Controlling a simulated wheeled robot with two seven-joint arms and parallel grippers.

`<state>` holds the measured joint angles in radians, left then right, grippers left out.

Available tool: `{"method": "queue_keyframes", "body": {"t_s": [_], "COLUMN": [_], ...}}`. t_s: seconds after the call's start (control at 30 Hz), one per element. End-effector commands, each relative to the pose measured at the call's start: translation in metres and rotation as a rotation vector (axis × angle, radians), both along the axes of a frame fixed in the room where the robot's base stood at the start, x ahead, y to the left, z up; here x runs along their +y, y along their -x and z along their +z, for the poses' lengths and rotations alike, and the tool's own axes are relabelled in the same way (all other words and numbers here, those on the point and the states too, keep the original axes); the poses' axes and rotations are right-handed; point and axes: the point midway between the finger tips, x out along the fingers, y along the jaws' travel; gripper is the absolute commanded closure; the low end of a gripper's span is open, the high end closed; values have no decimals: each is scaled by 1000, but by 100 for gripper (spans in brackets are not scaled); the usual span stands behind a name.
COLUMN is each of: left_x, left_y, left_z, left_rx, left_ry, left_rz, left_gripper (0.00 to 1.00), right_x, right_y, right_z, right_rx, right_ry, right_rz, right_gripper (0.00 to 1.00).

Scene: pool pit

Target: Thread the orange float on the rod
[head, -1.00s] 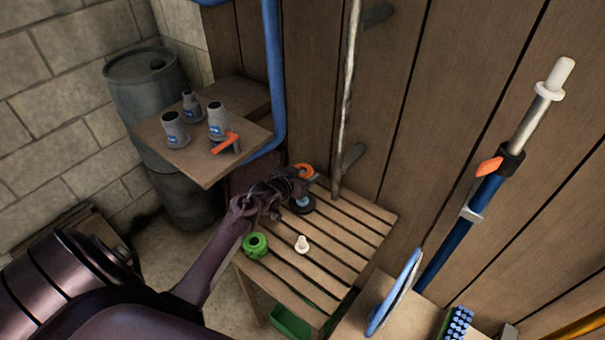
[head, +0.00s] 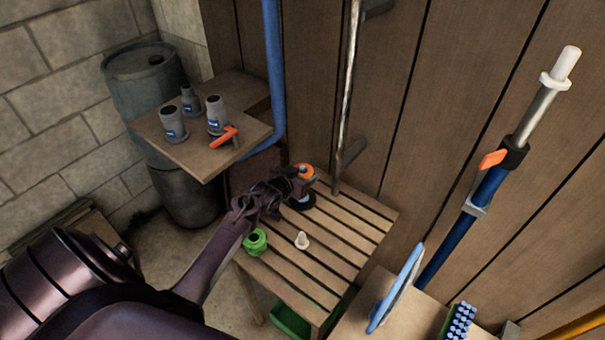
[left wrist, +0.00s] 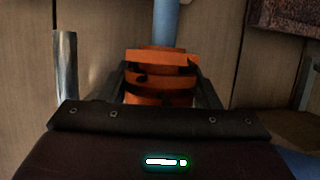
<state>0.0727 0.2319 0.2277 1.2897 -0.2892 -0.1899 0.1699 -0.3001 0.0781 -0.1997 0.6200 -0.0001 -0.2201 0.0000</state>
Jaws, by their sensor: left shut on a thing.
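The orange float (head: 304,170) is in my left gripper (head: 294,180), near the back left of the slatted table. In the left wrist view the orange float (left wrist: 160,86) sits between the two dark fingers, which are shut on it. A dark round base (head: 302,203) with a small bluish part stands on the slats just below the float. The gripper and float hide most of what rises from it, so I cannot tell whether the float is around a rod. In the left wrist view a blue upright tube (left wrist: 166,22) shows behind the float. My right gripper is not in view.
The slatted table (head: 346,232) also holds a green ring-like piece (head: 256,242) and a white peg-like piece (head: 302,240). A shelf (head: 200,160) with grey cups stands left, beside a blue wall pipe (head: 272,80). A blue pole (head: 462,228) leans at right. The table's right side is clear.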

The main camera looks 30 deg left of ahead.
Motion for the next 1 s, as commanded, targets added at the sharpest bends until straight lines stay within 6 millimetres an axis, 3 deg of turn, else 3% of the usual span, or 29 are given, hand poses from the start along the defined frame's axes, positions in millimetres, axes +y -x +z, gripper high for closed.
{"method": "queue_keyframes", "body": {"t_s": [1.0], "left_x": [0], "left_y": [0], "left_z": [-36], "left_rx": [-1], "left_ry": [-1], "left_rz": [0], "left_gripper": [66], "right_x": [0], "right_y": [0], "right_z": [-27], "right_rx": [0], "right_ry": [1], "right_rz": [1], "right_gripper": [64]}}
